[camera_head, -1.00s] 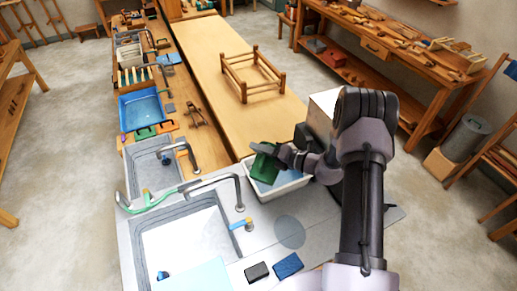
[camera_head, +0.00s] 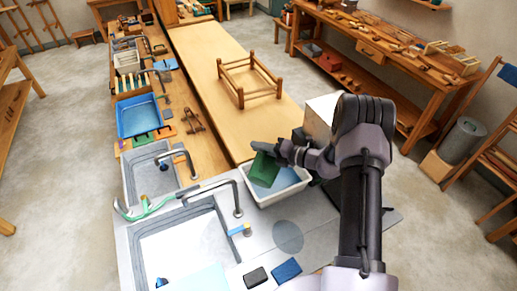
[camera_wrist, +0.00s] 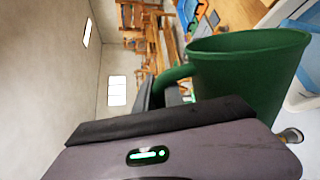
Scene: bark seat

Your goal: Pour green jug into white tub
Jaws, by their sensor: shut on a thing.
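The green jug (camera_head: 264,170) is held in my gripper (camera_head: 280,152), tilted over the left part of the white tub. In the wrist view the jug (camera_wrist: 240,75) is large, with its handle at my gripper (camera_wrist: 165,100); the fingertips are mostly hidden. The white tub (camera_head: 271,199) stands on the grey counter and holds blue-grey liquid. Part of the tub also shows at the right edge of the wrist view (camera_wrist: 301,101). I cannot tell whether anything is flowing from the jug.
A sink (camera_head: 186,240) with a curved faucet (camera_head: 237,196) lies left of the tub. A black block (camera_head: 256,276) and a blue block (camera_head: 287,268) lie on the counter in front. A wooden frame (camera_head: 249,82) stands on the long table behind. A white box (camera_head: 321,115) is behind my gripper.

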